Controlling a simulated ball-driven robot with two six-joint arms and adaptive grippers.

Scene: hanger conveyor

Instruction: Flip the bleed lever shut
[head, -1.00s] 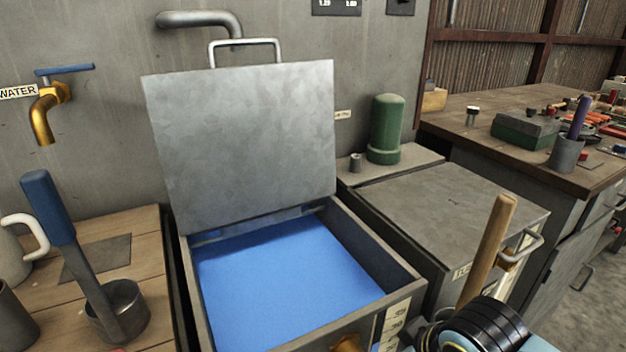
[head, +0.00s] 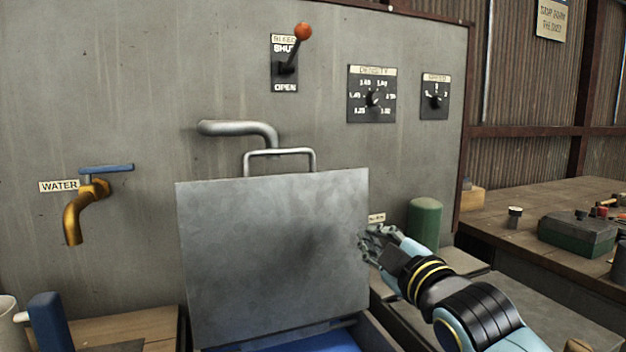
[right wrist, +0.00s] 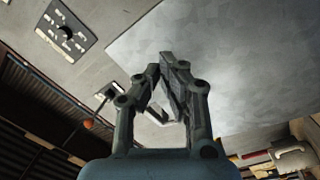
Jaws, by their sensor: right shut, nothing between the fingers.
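The bleed lever (head: 294,52) is on the grey wall panel, a dark handle with an orange ball knob. It points up and slightly right, its knob beside the SHUT label and away from the OPEN label below. It also shows in the right wrist view, with its orange knob (right wrist: 88,124) at the lower left. My right gripper (head: 367,241) is shut and empty, in front of the right edge of the raised metal lid, well below and right of the lever. Its fingers (right wrist: 166,80) also show in the right wrist view. My left gripper is out of view.
The raised lid (head: 270,250) and its handle (head: 280,153) stand below the lever. A grey pipe (head: 240,129) bends out of the wall just above the lid. Two dials (head: 372,97) are right of the lever. A green cylinder (head: 425,222) stands behind my right arm.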

